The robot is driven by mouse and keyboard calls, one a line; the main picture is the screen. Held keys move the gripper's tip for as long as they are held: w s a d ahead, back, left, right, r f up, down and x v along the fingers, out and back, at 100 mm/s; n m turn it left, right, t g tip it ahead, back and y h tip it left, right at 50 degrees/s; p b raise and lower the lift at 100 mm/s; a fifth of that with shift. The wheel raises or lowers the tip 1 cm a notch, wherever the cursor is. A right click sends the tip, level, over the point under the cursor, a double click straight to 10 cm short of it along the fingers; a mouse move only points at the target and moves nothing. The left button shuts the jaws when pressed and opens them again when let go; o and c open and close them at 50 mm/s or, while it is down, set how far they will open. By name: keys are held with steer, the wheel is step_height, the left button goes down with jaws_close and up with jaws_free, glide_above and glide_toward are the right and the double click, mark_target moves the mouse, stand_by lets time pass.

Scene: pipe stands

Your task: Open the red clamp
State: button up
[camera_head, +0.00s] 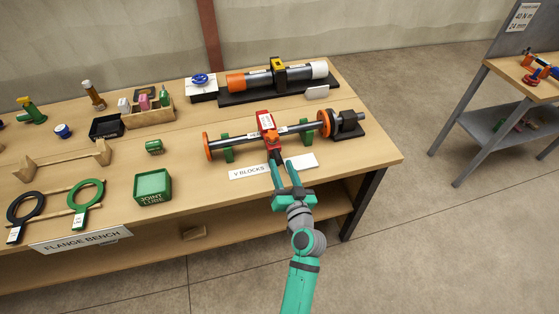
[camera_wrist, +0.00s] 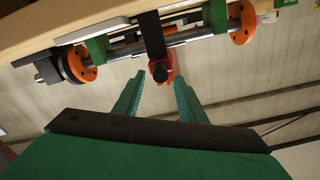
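The red clamp (camera_head: 266,122) sits over a grey pipe (camera_head: 247,138) that lies across green V blocks on the bench. Its dark handle (camera_head: 275,154) points toward the bench's front edge. In the wrist view the clamp's red part (camera_wrist: 170,63) is mostly hidden behind the dark handle (camera_wrist: 156,45), whose round end faces me. My gripper (camera_head: 282,165) is in front of the clamp, and it also shows in the wrist view (camera_wrist: 159,78). Its two teal fingers are apart, with the handle end showing between their tips. I cannot tell whether they touch it.
Orange flanges (camera_head: 207,146) stand at the pipe's ends, with a dark stand (camera_head: 348,124) at the right. A second pipe assembly (camera_head: 277,79) lies behind. A green joint lube box (camera_head: 153,187) and flange rings (camera_head: 87,204) are to the left. The bench's front right is clear.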

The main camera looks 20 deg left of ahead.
mark_target(280, 161)
steer(key=shift+x, duration=1.7)
